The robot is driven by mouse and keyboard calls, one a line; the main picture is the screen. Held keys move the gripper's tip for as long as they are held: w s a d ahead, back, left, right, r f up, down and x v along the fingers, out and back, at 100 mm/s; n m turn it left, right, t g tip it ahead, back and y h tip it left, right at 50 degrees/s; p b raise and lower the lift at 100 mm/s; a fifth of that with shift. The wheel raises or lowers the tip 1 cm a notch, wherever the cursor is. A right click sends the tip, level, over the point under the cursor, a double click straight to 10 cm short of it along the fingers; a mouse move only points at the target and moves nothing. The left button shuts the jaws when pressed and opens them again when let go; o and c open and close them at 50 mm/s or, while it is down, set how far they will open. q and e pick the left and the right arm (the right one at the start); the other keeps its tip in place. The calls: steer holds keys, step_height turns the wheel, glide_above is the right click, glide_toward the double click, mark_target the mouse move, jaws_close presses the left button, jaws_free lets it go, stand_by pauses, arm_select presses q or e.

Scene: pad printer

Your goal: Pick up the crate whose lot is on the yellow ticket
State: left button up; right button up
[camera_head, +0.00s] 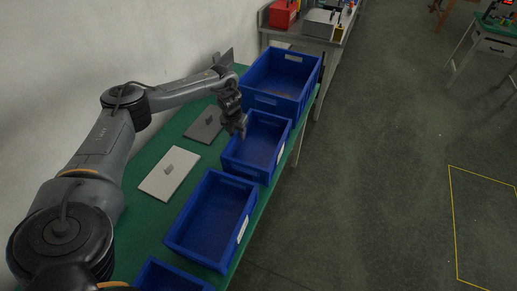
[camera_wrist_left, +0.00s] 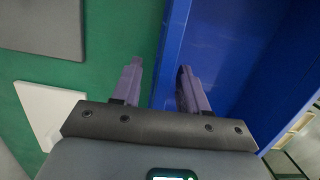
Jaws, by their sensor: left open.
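Blue crates stand in a row on the green table: a large far crate (camera_head: 278,103), a second crate (camera_head: 246,170), a third crate (camera_head: 190,208) and a near crate (camera_head: 168,277) cut by the frame's bottom. Pale tickets show on the right ends of the second (camera_head: 280,154) and third (camera_head: 242,230); no yellow ticket is discernible. My left gripper (camera_head: 239,130) is open at the second crate's left wall. In the left wrist view my left gripper (camera_wrist_left: 160,88) has one finger over the table and one inside, straddling a blue crate wall (camera_wrist_left: 173,50). My right gripper is out of view.
A dark flat panel (camera_head: 204,124) and a light grey one (camera_head: 169,174) lie on the green table (camera_head: 140,225) left of the crates. A wall runs along the left. A bench with a red box (camera_head: 284,13) stands beyond. Open floor lies right.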

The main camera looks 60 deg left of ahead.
mark_target(239, 137)
arm_select(q)
steer(key=shift+w+a+f+b, duration=0.1)
steer(key=shift+w+f+b, duration=0.05)
steer(key=shift+f, duration=0.8)
steer(key=shift+w+f+b, duration=0.15)
steer(key=shift+f, duration=0.8)
jaws_close()
